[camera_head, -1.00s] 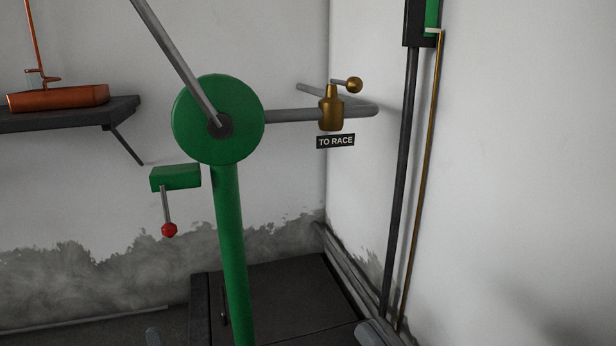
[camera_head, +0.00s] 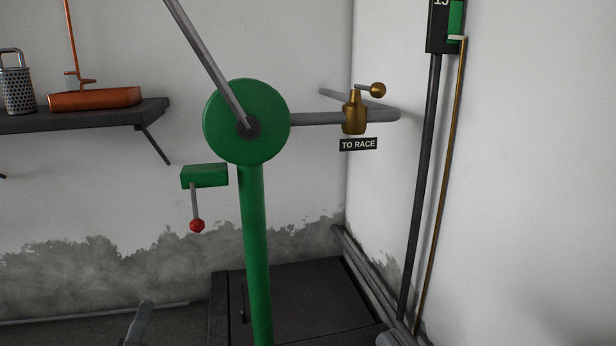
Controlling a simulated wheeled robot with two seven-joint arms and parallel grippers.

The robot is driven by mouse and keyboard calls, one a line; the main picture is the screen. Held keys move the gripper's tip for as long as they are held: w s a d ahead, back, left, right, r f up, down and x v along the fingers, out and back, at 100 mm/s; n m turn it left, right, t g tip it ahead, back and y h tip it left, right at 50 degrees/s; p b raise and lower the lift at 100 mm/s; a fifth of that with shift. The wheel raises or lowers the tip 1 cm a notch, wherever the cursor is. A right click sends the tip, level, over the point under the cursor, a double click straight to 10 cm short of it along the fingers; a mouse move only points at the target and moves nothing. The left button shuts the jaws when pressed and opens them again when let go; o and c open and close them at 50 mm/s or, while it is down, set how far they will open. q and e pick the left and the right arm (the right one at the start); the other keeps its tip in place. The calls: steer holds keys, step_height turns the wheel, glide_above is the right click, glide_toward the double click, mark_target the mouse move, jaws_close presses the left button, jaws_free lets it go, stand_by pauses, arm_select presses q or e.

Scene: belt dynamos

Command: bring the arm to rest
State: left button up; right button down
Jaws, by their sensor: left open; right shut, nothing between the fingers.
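The tip of my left gripper (camera_head: 138,326) shows at the bottom edge, left of the green post. It is open and stands apart from everything near it. A small grey part of my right gripper (camera_head: 392,339) shows at the bottom edge, right of the dark plinth. It is shut and holds nothing visible. Most of both arms is out of the picture. A grey lever (camera_head: 207,62) slants up and left from the hub of a green disc (camera_head: 271,120) on a green post (camera_head: 256,255).
A brass valve (camera_head: 355,113) sits on a pipe above a "TO RACE" sign (camera_head: 358,144). A red-knobbed lever (camera_head: 196,225) hangs from a green box (camera_head: 204,176). A shelf (camera_head: 90,117) holds a copper object (camera_head: 95,99) and a grater (camera_head: 17,85). A gauge (camera_head: 440,25) is at upper right.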

arm_select(q)
steer(key=s+d+r+m+g+y, duration=0.2)
steer(key=d+g+y, duration=0.25)
steer(key=d, duration=0.95)
steer(key=s+d+r+m+g+y, duration=0.1)
steer(key=s+d+m+g+y, duration=0.25)
steer(key=s+d, duration=0.3)
step_height(320, 180, up, 8)
steer(key=w+a+f+n+t+y+p, duration=0.1)
steer(key=w+a+n+y+p, duration=0.2)
steer(key=p, duration=0.8)
steer(key=s+a+r+n+g+y+p, duration=0.2)
steer(key=s+a+g+y+p, duration=0.2)
steer(key=p, duration=1.9)
steer(key=shift+s+r+g+y, duration=0.4)
steer(key=shift+s+g, duration=0.2)
steer(key=shift+s, duration=0.5)
arm_select(e)
steer(key=s+d+r+m+g+h, duration=0.1)
steer(key=s+d+r+g+h, duration=0.3)
steer(key=d+r+g+h, duration=0.1)
steer(key=shift+s+d+r+m+g+h, duration=0.15)
steer(key=shift+s+d+m+g+h, duration=0.2)
steer(key=shift+d+g+h, duration=0.55)
steer(key=shift+a, duration=0.15)
